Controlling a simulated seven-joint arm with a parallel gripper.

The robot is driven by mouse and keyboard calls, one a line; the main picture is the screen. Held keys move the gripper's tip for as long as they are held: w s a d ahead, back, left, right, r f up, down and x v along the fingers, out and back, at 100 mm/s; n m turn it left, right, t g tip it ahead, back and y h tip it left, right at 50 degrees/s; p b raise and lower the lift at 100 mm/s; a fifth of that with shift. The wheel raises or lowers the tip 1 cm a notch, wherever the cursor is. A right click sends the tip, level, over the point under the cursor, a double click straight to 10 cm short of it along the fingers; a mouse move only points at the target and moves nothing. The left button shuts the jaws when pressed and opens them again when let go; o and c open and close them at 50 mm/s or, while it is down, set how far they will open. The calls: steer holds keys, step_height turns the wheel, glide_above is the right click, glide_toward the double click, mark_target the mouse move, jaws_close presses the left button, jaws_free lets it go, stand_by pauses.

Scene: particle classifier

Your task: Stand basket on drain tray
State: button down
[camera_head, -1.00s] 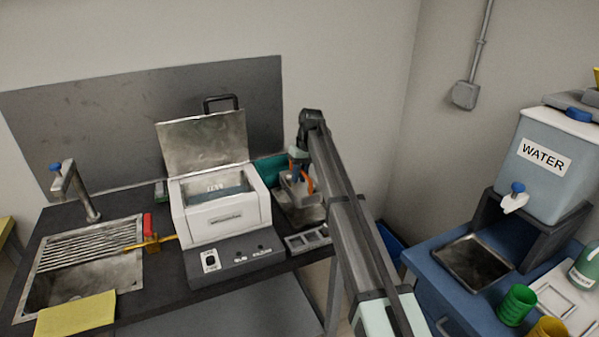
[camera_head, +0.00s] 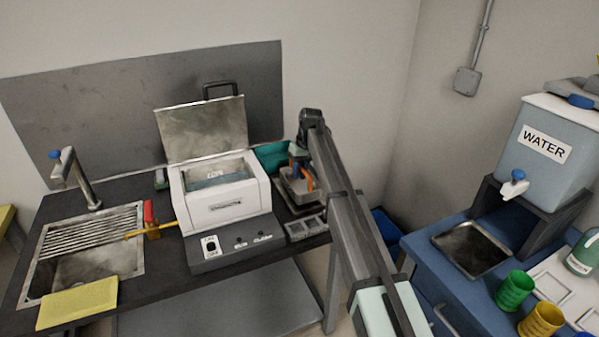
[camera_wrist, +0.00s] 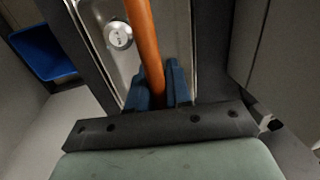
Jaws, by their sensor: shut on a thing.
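My gripper (camera_wrist: 160,88), with blue fingers, is shut on an orange handle (camera_wrist: 145,40) in the wrist view. In the head view the orange handle (camera_head: 309,179) rises from a small grey metal basket (camera_head: 298,187), right of the white ultrasonic bath. My arm partly hides the basket. A dark metal tray (camera_head: 283,206), seemingly the drain tray, shows around and below the basket; I cannot tell whether they touch. The wrist view shows a metal surface (camera_wrist: 183,35) below the handle, with a round metal piece (camera_wrist: 118,36) on it.
The white bath (camera_head: 232,213) has its lid (camera_head: 203,130) up. A small grey compartment tray (camera_head: 306,228) lies in front of the drain tray. A sink (camera_head: 105,262), tap (camera_head: 76,180) and yellow cloth (camera_head: 78,304) are at left. A blue bench with a water tank (camera_head: 550,165) stands at right.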

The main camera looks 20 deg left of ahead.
steer(key=shift+f, duration=0.55)
stand_by(0.9)
steer(key=c, duration=1)
jaws_free()
steer(key=shift+r, duration=0.1)
